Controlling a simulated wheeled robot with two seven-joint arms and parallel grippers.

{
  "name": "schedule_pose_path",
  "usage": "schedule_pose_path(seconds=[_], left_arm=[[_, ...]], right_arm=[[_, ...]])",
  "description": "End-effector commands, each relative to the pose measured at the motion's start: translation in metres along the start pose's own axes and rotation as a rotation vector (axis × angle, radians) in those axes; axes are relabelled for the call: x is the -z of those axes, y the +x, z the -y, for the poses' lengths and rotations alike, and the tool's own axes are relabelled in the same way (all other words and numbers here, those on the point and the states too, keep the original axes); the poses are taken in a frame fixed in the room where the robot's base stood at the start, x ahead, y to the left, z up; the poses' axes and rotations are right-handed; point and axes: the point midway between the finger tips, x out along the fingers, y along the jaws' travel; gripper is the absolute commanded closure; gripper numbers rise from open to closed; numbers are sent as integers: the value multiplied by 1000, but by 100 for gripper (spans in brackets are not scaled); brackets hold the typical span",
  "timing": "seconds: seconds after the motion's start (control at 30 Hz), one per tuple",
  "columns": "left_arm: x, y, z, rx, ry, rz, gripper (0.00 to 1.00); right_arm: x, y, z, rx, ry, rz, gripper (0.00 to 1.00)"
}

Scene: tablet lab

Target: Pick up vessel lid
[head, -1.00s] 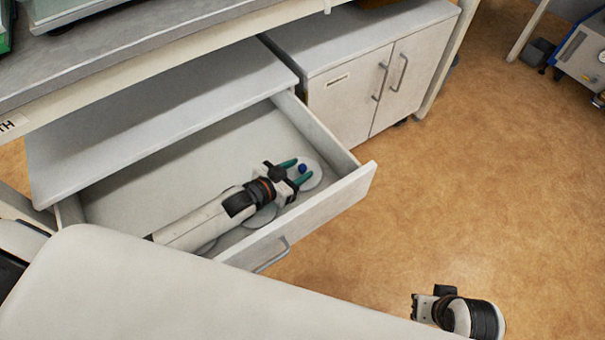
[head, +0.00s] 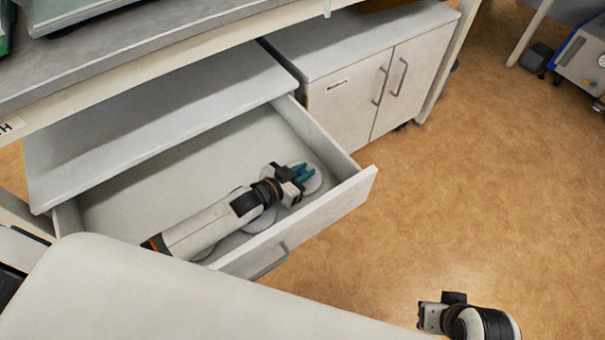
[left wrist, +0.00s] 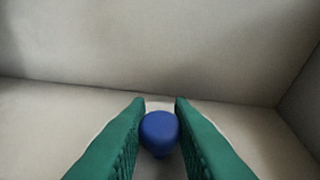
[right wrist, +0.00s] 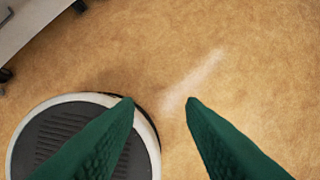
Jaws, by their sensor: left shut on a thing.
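A pale round vessel lid (head: 314,183) with a blue knob lies at the right end of the open drawer. In the left wrist view its blue knob (left wrist: 160,131) sits between the green fingers. My left gripper (head: 304,172) reaches into the drawer and is shut on that knob. The lid's disc is partly hidden by the gripper in the head view, and I cannot tell if it touches the drawer floor. My right gripper (right wrist: 160,102) is open and empty above the floor, at the lower right of the head view.
More pale round lids (head: 261,221) lie in the drawer under my left forearm. The drawer's front wall (head: 325,217) and right side wall (head: 318,137) stand close around the gripper. A cabinet with doors (head: 345,105) is beyond.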

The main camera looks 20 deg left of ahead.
Motion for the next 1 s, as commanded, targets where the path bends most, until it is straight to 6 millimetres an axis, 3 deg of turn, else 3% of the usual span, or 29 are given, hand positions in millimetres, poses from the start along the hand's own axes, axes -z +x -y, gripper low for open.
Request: schedule_pose_path(seconds=[0.17, 0.7, 1.0], left_arm=[[-7, -2, 0, 0, 1, 1, 100], [-81, -29, 0, 0, 0, 2, 100], [-95, -34, 0, 0, 1, 1, 100]], right_arm=[[-1, 2, 0, 0, 0, 3, 64], [20, 98, -5, -10, -8, -54, 64], [29, 116, -6, -11, -9, -62, 64]])
